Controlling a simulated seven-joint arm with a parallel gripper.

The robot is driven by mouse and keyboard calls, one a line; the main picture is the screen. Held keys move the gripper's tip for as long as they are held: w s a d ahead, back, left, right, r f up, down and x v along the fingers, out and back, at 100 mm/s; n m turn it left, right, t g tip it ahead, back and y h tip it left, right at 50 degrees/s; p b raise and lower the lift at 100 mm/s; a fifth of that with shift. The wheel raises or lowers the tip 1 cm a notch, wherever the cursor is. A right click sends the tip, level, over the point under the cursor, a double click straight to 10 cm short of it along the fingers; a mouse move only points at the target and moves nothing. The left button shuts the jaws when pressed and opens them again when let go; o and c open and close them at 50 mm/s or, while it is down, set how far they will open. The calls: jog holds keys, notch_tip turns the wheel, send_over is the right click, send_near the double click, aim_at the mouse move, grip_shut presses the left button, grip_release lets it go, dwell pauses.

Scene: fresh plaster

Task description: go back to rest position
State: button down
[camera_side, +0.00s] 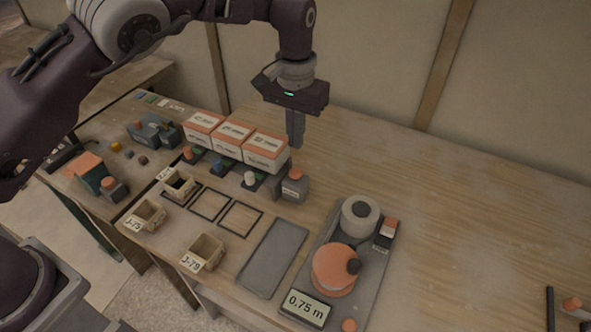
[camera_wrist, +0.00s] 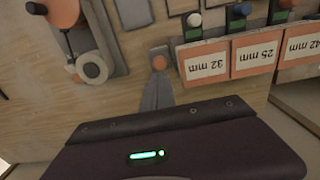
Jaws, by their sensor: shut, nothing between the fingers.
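My gripper (camera_side: 297,143) hangs pointing down above the wooden table, behind and right of the orange-and-white boxes. Its fingers are shut together with nothing between them. In the wrist view the shut grey fingers (camera_wrist: 157,95) reach up from the dark gripper body. A small grey box with an orange button (camera_side: 294,185) stands on the table below and in front of the fingers. It shows just beyond the fingertips in the wrist view (camera_wrist: 159,63). The fingers look clear of the table and the boxes.
Three labelled boxes (camera_side: 233,138) stand in a row left of my gripper. A device with an orange drum (camera_side: 335,268) and 0.75 m display, a grey tray (camera_side: 273,257) and small open bins (camera_side: 203,252) lie in front. The table's right side (camera_side: 480,220) is mostly clear.

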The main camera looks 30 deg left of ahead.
jog(key=s+a+r+t+h, duration=0.1)
jog(key=s+a+r, duration=0.2)
jog(key=r, duration=0.3)
jog(key=s+a+r+n, duration=0.1)
jog(key=s+a+r, duration=0.3)
jog(key=r, duration=0.1)
jog(key=s+a+r+t+h, duration=0.1)
jog(key=s+a+r, duration=0.2)
jog(key=r, duration=0.3)
jog(key=s+a+t+y, duration=0.1)
jog(key=s+a, duration=0.2)
jog(key=s, duration=0.9)
jog(key=s+a+m+t+y, duration=0.1)
jog(key=s+a+t, duration=0.1)
jog(key=s, duration=0.9)
jog(key=shift+s+a+f+t, duration=0.15)
jog(key=shift+s+a+t, duration=0.2)
jog(key=shift+a, duration=0.35)
